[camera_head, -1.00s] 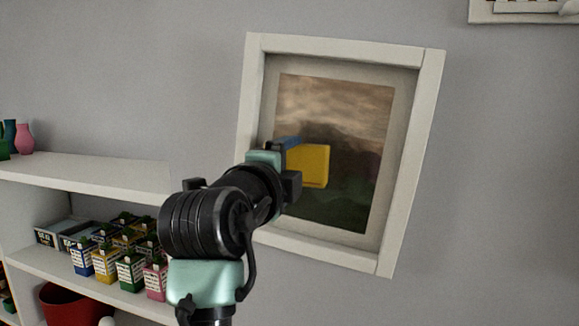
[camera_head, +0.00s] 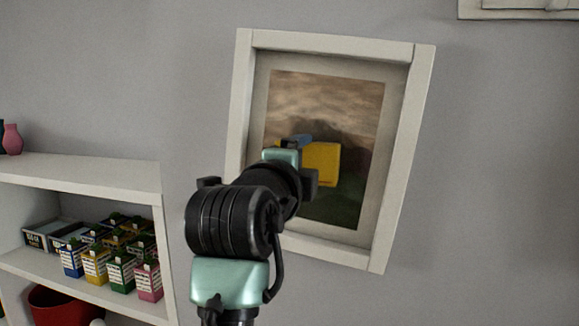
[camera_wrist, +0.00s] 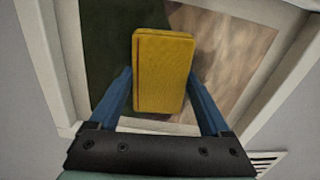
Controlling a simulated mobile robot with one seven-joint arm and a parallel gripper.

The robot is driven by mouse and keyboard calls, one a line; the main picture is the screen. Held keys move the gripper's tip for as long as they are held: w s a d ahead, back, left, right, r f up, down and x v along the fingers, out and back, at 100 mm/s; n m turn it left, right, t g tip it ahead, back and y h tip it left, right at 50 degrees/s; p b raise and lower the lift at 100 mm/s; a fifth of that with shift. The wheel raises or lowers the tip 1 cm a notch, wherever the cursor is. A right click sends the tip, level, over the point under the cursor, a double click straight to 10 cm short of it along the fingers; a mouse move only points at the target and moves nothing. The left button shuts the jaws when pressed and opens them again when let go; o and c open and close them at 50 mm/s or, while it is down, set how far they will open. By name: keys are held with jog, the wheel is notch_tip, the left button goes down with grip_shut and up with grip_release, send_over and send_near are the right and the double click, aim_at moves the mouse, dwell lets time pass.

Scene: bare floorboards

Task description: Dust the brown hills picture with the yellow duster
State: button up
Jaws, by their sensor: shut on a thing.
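The brown hills picture (camera_head: 326,102) hangs on the grey wall in a white frame, slightly tilted, with a brown sky above dark green ground. The yellow duster (camera_head: 321,163) is in front of its middle. My gripper (camera_wrist: 163,85) is shut on the duster, with a blue finger on each side of it in the wrist view. The duster (camera_wrist: 163,72) appears as a yellow block there, with the picture (camera_wrist: 232,50) behind it. I cannot tell whether the duster touches the picture. My arm hides the lower left of the frame.
A white shelf (camera_head: 80,170) stands at the left, holding several small cartons (camera_head: 95,265), a red pot (camera_head: 62,306) and a pink vase (camera_head: 12,139). Another white frame (camera_head: 515,10) hangs at the upper right.

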aim_at(346, 167)
jog(key=shift+s+d+f+b, duration=0.2)
jog(key=shift+s+d, duration=0.1)
jog(key=shift+d, duration=0.7)
jog(key=shift+s+d+f+b, duration=0.1)
jog(key=shift+s+d+b, duration=0.15)
jog(key=shift+d, duration=0.8)
jog(key=shift+s+d+f+b, duration=0.15)
jog(key=shift+s+d, duration=0.15)
jog(key=shift+d, duration=0.7)
jog(key=shift+s+d+r+p, duration=0.1)
jog(key=shift+r+p, duration=0.6)
jog(key=shift+r, duration=0.2)
jog(key=shift+w+a+r, duration=0.6)
jog(key=shift+w+a, duration=0.85)
jog(key=shift+a, duration=3)
jog(key=shift+s+d+r, duration=0.1)
jog(key=shift+s+d, duration=0.4)
jog(key=shift+d, duration=1.05)
jog(key=shift+s+d+r, duration=0.1)
jog(key=shift+s+d, duration=0.4)
jog(key=shift+d, duration=1)
jog(key=shift+s+d, duration=0.5)
jog(key=shift+d, duration=1.05)
jog(key=shift+a, duration=0.1)
jog(key=shift+s+b, duration=0.2)
jog(key=shift+b, duration=0.15)
jog(key=shift+b+v, duration=0.75)
jog(key=shift+v, duration=2.05)
